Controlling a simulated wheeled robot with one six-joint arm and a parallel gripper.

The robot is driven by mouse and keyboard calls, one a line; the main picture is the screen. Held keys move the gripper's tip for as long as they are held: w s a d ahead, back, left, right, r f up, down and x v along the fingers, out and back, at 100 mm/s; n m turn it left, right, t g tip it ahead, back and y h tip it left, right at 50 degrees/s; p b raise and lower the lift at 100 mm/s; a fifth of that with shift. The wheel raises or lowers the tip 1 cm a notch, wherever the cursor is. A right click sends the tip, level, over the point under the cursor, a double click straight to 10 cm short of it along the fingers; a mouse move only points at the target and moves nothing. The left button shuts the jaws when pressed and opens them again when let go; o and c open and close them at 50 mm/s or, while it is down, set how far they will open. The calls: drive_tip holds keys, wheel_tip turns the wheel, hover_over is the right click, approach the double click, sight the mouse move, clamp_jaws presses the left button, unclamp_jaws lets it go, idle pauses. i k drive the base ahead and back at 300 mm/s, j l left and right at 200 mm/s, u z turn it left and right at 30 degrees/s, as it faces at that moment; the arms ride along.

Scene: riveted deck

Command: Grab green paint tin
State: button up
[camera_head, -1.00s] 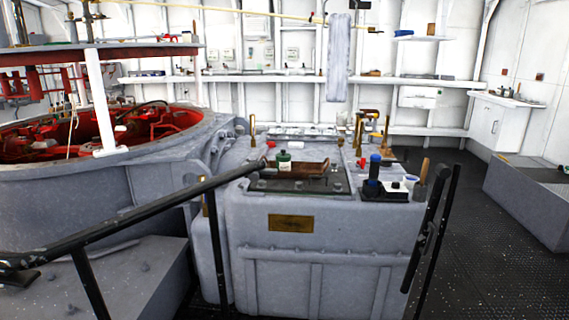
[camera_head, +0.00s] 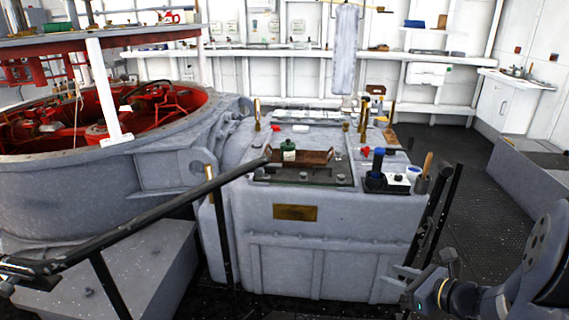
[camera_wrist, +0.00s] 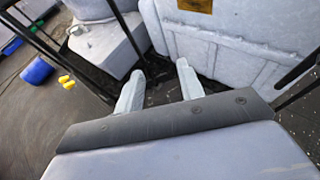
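My gripper (camera_head: 398,277) is at the lower right of the head view, low in front of the housing and well below the tin. In the wrist view my gripper (camera_wrist: 160,88) shows two pale fingers spread apart with nothing between them. The tin is not in the wrist view.
A black handrail (camera_head: 130,228) runs across the front left, and another post (camera_head: 445,215) stands by the housing's right corner. A dark caddy with a blue-topped bottle (camera_head: 378,162) sits at the housing's right end. Brass fittings (camera_head: 257,112) stand behind the tin.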

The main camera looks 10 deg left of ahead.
sight(286, 154)
drive_tip(key=i+u, duration=0.15)
drive_tip(key=i, duration=0.35)
drive_tip(key=i+u, duration=0.15)
drive_tip(key=i, duration=0.3)
drive_tip(key=i+l+u, duration=0.15)
drive_tip(key=i, duration=0.35)
drive_tip(key=i+l+u, duration=0.1)
drive_tip(key=i, duration=0.4)
drive_tip(key=i+l+u, duration=0.15)
drive_tip(key=i, duration=0.3)
drive_tip(key=l, duration=0.1)
